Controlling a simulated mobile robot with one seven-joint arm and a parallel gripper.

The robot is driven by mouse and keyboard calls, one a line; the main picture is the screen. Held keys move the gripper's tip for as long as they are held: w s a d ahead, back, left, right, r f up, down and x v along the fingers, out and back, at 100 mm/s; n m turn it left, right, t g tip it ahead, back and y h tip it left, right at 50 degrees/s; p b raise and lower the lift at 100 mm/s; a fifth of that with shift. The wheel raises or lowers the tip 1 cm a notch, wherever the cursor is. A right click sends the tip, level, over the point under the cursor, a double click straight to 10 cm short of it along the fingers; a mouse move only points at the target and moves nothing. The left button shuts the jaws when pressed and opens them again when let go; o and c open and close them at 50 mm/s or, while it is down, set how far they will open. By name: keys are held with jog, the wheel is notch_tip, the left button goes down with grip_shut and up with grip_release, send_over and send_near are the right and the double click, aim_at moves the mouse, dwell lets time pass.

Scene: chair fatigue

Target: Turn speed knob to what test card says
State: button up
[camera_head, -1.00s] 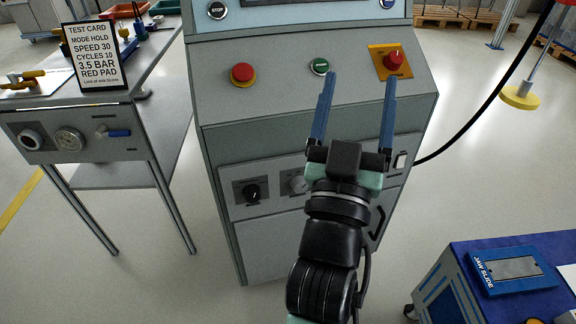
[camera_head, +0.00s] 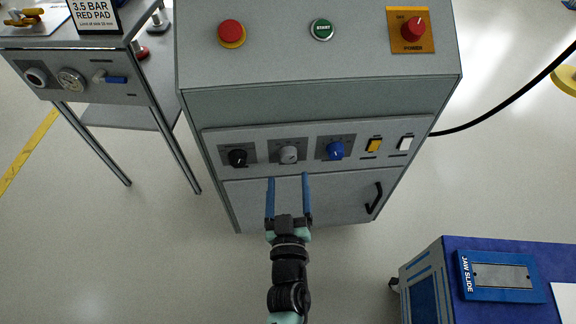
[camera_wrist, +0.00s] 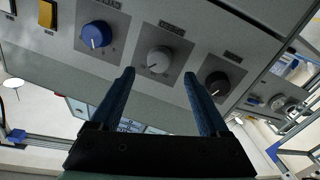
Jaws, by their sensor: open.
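The grey speed knob (camera_head: 289,154) sits on the cabinet's front panel between a black knob (camera_head: 238,158) and a blue knob (camera_head: 335,151). My gripper (camera_head: 288,178) is open and empty, its two blue fingers pointing at the panel just below the grey knob in the head view. In the wrist view the grey knob (camera_wrist: 160,59) shows upside down between and beyond the fingertips, apart from them. Its scale is too small to read. The test card (camera_head: 95,14) is cut off at the top; "3.5 BAR RED PAD" shows.
A yellow switch (camera_head: 374,145) and a white switch (camera_head: 405,143) are right of the knobs. Above are a red button (camera_head: 231,32), a green start button (camera_head: 321,29) and a red power knob (camera_head: 413,28). A blue cart (camera_head: 520,245) stands lower right.

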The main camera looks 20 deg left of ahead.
aim_at(288, 160)
jog(key=shift+b+x, duration=0.65)
jog(key=shift+x, duration=2.15)
jog(key=shift+d, duration=0.1)
grip_shut()
